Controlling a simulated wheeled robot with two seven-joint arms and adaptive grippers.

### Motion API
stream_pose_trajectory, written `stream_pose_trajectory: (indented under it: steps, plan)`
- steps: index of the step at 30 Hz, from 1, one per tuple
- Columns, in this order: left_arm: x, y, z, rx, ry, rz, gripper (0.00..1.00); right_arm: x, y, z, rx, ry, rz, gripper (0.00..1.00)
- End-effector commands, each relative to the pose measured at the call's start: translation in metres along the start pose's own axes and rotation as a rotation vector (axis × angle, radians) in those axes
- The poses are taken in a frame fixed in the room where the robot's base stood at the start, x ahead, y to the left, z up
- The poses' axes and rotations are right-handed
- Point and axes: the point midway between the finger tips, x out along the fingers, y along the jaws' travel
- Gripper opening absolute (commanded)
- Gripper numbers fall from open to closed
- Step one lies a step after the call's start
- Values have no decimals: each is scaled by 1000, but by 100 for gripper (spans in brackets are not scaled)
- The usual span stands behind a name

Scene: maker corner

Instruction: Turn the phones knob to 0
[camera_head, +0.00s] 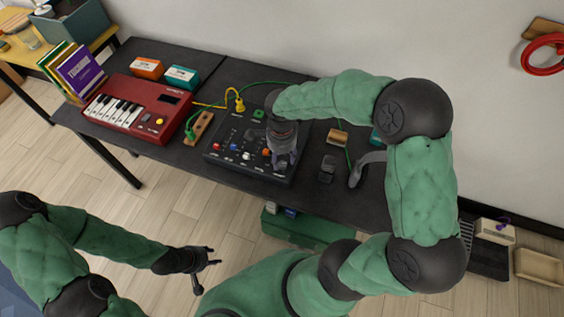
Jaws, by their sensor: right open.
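A dark mixer panel (228,160) with small coloured knobs lies on the black table. My left gripper (207,270) is open and empty over the floor, away from the table.
A red keyboard (133,112) stands left of the panel, with orange (146,68) and teal (182,77) boxes behind. A wooden block (199,128) and green and yellow cables lie beside the panel. A small dark object (327,168) and a grey stand (362,168) are right.

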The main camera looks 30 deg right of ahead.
Motion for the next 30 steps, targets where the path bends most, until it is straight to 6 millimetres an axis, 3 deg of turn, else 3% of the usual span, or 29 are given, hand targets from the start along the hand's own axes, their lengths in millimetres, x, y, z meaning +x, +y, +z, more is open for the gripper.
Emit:
stream_pose_trajectory:
  steps: [6,16,17,22,30]
  plan:
    - [7,-2,0,0,0,0,40,20,0,0,0,-1,-1,49]
    - [7,-2,0,0,1,0,40,23,0,0,0,-1,-1,49]
    - [7,-2,0,0,1,0,40,23,0,0,0,-1,-1,46]
    - [7,-2,0,0,1,0,40,23,0,0,0,-1,-1,0]
    - [7,-2,0,0,1,0,40,23,0,0,-10,-1,-1,0]
